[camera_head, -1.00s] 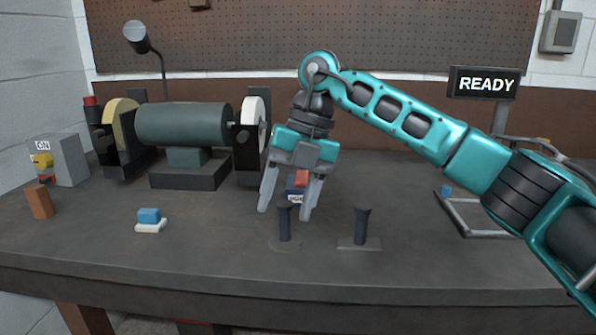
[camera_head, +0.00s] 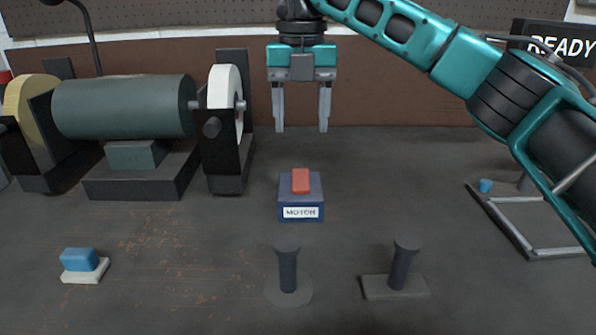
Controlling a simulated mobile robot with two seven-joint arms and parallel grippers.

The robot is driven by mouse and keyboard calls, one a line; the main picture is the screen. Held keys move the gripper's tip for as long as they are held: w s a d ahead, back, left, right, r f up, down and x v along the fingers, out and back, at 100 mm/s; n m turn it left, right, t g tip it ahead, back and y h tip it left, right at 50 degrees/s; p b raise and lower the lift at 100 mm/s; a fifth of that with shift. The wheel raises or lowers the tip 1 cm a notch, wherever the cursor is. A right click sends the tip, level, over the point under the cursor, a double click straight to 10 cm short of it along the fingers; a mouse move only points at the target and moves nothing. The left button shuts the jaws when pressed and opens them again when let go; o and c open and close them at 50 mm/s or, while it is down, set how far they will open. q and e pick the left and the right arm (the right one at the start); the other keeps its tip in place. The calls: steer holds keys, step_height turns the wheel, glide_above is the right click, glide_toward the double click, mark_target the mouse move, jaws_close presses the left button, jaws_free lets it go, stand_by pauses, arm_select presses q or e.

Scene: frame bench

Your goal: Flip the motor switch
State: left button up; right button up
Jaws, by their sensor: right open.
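The motor switch is a blue box (camera_head: 312,192) with a white label reading MOTOR and a red rocker (camera_head: 300,181) on top. It sits on the dark bench in the middle of the head view. My right gripper (camera_head: 302,130) points down above and behind the switch in the picture, apart from it. Its two grey fingers are spread with nothing between them. My left gripper is not in view.
A bench grinder (camera_head: 125,107) with a tan and a white wheel stands at the left. Two dark posts (camera_head: 288,268) (camera_head: 402,265) stand in front of the switch. A blue block on a white base (camera_head: 82,265) lies front left. A metal frame (camera_head: 530,225) lies right.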

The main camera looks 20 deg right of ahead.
glide_above(301, 186)
step_height(301, 186, down, 6)
steer(key=shift+b, duration=0.45)
step_height(301, 186, down, 4)
steer(key=shift+r, duration=0.1)
steer(key=shift+f, duration=0.7)
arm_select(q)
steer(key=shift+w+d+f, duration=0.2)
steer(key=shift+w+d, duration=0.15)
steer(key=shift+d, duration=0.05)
arm_select(e)
steer(key=shift+c, duration=0.2)
